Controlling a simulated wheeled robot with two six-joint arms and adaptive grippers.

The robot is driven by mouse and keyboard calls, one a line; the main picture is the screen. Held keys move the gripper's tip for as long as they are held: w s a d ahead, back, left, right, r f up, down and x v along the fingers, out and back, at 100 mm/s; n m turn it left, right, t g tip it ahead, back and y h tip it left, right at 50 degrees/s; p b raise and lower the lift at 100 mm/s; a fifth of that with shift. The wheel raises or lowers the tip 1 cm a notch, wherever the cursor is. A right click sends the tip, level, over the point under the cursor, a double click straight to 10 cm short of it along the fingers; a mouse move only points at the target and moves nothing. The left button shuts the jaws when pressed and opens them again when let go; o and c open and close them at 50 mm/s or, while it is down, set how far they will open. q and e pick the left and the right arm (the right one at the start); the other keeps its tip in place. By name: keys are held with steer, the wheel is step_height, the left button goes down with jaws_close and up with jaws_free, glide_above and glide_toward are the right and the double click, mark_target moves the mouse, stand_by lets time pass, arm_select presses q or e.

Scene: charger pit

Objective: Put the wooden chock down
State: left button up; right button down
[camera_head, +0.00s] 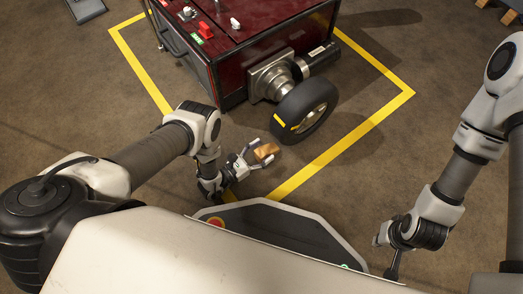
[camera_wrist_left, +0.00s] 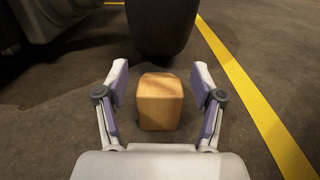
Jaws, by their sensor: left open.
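The wooden chock (camera_head: 266,151) is a small orange-brown block on the floor, close to the near side of the black wheel (camera_head: 305,109). In the left wrist view the chock (camera_wrist_left: 160,101) sits between the two fingers, with the wheel (camera_wrist_left: 160,25) just beyond it. My left gripper (camera_head: 259,154) is open around the chock, and gaps show on both sides of it in the left wrist view (camera_wrist_left: 160,90). Whether the chock touches the wheel is hard to tell. My right gripper (camera_head: 392,268) hangs at the lower right, far from the chock; its fingers are unclear.
A dark red machine (camera_head: 225,45) with switches on top carries the wheel. A yellow floor line (camera_head: 335,150) frames it and runs right of the chock in the wrist view (camera_wrist_left: 255,100). Brown floor is clear between the line and my right arm.

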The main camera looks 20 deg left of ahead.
arm_select(q)
steer(key=p+v, duration=0.3)
steer(key=v, duration=0.8)
steer(key=shift+s+a+r+p, duration=0.1)
steer(key=shift+s+r+p, duration=0.05)
steer(key=shift+p, duration=0.25)
steer(key=shift+s+a, duration=0.2)
steer(key=shift+s, duration=0.1)
